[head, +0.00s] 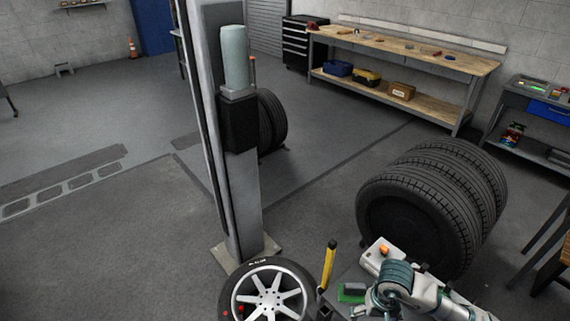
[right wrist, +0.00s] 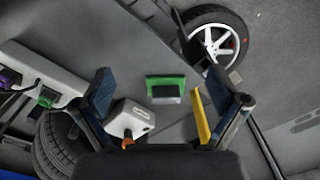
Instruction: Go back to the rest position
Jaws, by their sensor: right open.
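My right arm (head: 435,298) comes in at the bottom right of the head view; its fingertips are hard to make out there. In the right wrist view my right gripper (right wrist: 159,82) is open, with its two fingers wide apart and nothing held between them. A green and dark block (right wrist: 165,86) lies on a grey surface beyond the fingers. It also shows in the head view (head: 352,292), beside my arm. A yellow handle (right wrist: 201,120) shows beside the right finger. My left gripper is out of view.
A white box with an orange knob (right wrist: 130,117) is close to the left finger. A white-spoked wheel (head: 268,293) lies near the post (head: 244,195). Large tyres (head: 405,211) stand right of it. A workbench (head: 430,57) is at the back.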

